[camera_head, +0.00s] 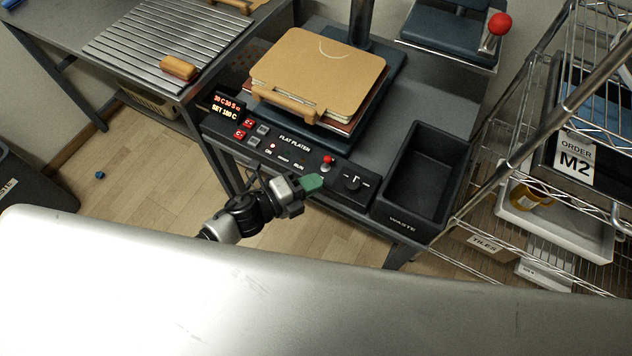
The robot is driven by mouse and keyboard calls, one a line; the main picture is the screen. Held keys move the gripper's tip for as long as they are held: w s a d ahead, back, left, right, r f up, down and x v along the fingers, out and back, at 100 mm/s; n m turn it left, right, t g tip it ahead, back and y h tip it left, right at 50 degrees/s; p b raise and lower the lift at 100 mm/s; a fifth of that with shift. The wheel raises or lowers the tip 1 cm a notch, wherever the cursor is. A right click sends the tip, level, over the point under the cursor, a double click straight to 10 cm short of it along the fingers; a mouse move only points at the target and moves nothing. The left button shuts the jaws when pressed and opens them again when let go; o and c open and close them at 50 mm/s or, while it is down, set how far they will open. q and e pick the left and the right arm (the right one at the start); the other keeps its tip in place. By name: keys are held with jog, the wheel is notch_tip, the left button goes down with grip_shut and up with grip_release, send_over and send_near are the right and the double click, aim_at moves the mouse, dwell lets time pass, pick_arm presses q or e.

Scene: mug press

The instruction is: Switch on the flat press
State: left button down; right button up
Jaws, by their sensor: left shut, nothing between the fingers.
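The flat press has a dark control panel (293,148) lettered FLAT PLATEN. A toggle switch with a red tip (327,160) stands up from the panel right of the lettering. A round black knob (352,183) sits to its right. A small display (229,104) at the panel's left end shows lit red and yellow text, including SET 180 C. My left gripper (313,182) has green fingertips. It is shut and empty at the panel's front edge, just below the toggle in the picture. I cannot tell whether it touches the panel. My right gripper is not in view.
A tan board with a wooden handle (318,70) lies on the press. A black WASTE bin (428,180) stands right of the panel. A wire rack (560,120) with an ORDER M2 tray is at far right. A slatted table (160,45) is at upper left.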

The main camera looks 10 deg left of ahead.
pick_arm(q)
jog(key=r+v, duration=0.1)
jog(key=v, duration=0.8)
jog(key=shift+w+a+r+b, duration=0.2)
jog(key=shift+a+b, duration=0.1)
jog(key=shift+b, duration=0.15)
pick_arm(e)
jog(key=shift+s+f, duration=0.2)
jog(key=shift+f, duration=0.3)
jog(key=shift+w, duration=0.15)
